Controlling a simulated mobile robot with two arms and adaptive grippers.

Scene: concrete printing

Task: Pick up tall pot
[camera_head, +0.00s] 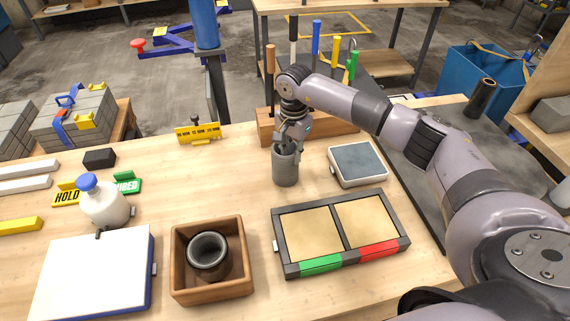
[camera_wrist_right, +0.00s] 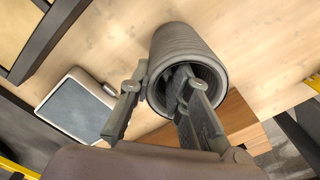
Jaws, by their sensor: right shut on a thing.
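The tall pot (camera_head: 285,168) is a grey ribbed cylinder with an open top, upright near the back middle of the workbench. My right gripper (camera_head: 288,143) reaches down onto its rim from above. In the right wrist view the tall pot (camera_wrist_right: 188,42) shows its open mouth. There my right gripper (camera_wrist_right: 160,80) has one finger inside the mouth and the other outside, shut on the pot's wall. The fingertip inside is partly hidden in the dark mouth. I cannot tell whether the pot's base touches the bench. My left gripper is not in view.
A wooden tool block (camera_head: 337,142) stands right behind the pot. A scale (camera_head: 357,163) sits to its right, a two-panel tray (camera_head: 343,233) in front. A wooden box (camera_head: 180,272) holds a shorter dark pot (camera_head: 208,252). Bare bench lies left of the tall pot.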

